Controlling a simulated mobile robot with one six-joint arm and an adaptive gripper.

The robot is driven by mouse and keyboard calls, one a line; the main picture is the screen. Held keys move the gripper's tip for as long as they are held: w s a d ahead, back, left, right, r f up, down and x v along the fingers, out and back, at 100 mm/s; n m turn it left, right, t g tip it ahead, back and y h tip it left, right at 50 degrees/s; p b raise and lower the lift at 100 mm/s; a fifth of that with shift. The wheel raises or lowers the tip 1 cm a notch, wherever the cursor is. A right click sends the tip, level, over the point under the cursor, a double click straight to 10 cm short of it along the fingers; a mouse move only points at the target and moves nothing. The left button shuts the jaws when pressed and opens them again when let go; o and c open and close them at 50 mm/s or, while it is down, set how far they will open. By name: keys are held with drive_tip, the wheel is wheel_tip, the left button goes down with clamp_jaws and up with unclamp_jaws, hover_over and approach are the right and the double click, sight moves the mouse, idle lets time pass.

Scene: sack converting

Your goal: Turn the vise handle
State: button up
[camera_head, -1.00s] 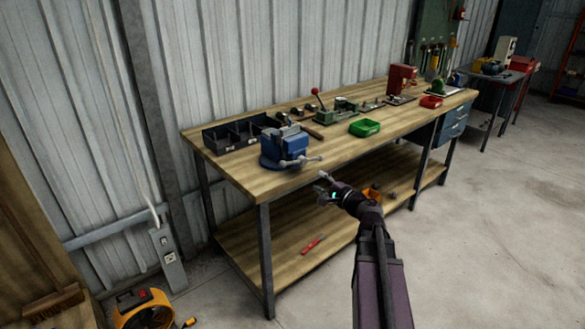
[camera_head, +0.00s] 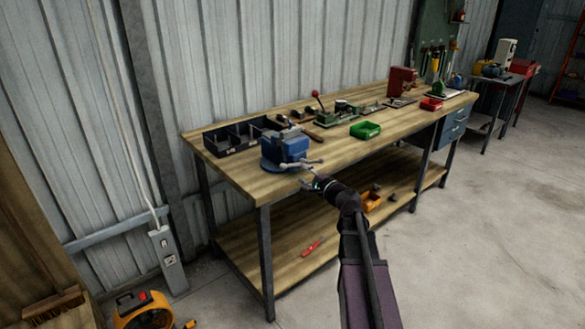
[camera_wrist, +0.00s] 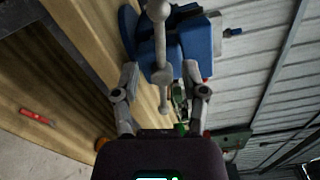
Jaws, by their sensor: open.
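A blue vise (camera_head: 285,147) stands on the near left corner of the wooden workbench (camera_head: 355,146). Its grey bar handle (camera_head: 300,163) crosses the front of the vise and has ball ends; it also shows in the wrist view (camera_wrist: 162,60). My gripper (camera_head: 309,184) is open and empty, just in front of the handle and close to the bench's front edge. In the wrist view, the two fingers of my gripper (camera_wrist: 163,82) stand apart on either side of the lower part of the handle. I cannot tell whether either finger touches it.
A black divided bin (camera_head: 240,136) sits behind the vise. A green tray (camera_head: 365,130) and a red-knobbed lever tool (camera_head: 330,112) stand farther right. The lower shelf holds a red tool (camera_head: 311,248) and an orange bin (camera_head: 371,201). The floor in front is clear.

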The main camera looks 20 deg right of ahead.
sight(292, 166)
drive_tip(key=shift+x, duration=3.2)
drive_tip(key=shift+c, duration=0.2)
clamp_jaws()
